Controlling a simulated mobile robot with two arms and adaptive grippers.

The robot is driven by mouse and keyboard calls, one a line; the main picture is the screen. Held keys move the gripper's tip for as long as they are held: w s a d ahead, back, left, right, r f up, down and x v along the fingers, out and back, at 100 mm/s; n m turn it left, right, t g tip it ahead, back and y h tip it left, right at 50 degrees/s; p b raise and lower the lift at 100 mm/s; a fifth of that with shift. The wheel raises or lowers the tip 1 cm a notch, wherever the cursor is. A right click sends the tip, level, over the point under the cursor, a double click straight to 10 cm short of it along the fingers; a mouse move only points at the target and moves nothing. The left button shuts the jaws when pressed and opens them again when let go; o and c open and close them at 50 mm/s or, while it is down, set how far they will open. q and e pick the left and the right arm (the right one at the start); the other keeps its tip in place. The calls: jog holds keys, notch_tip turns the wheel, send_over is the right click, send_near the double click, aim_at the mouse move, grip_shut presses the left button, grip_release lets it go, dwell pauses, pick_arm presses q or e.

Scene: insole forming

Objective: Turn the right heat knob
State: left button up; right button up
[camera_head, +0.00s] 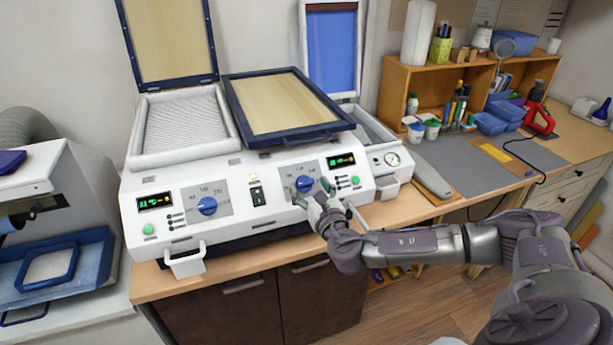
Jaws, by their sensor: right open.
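The white forming machine (225,240) stands on the wooden bench. Its right heat knob (304,184) is blue and round, set on a grey dial plate on the front panel. My right gripper (316,196) is open just in front of this knob, at its lower right. I cannot tell whether the fingers touch the knob. A matching blue left heat knob (207,206) sits on the left dial plate, with nothing near it. My left gripper is not in view.
A green-lit display (341,160) and small buttons are right of the knob. A black rocker switch (258,196) is between the dials. A white handle (186,261) juts out at the front left. A grey mat (480,165) and wooden shelf (455,70) are at right.

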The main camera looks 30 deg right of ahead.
jog(key=shift+x, duration=1.15)
jog(key=c, duration=1.2)
jog(key=shift+o, duration=0.2)
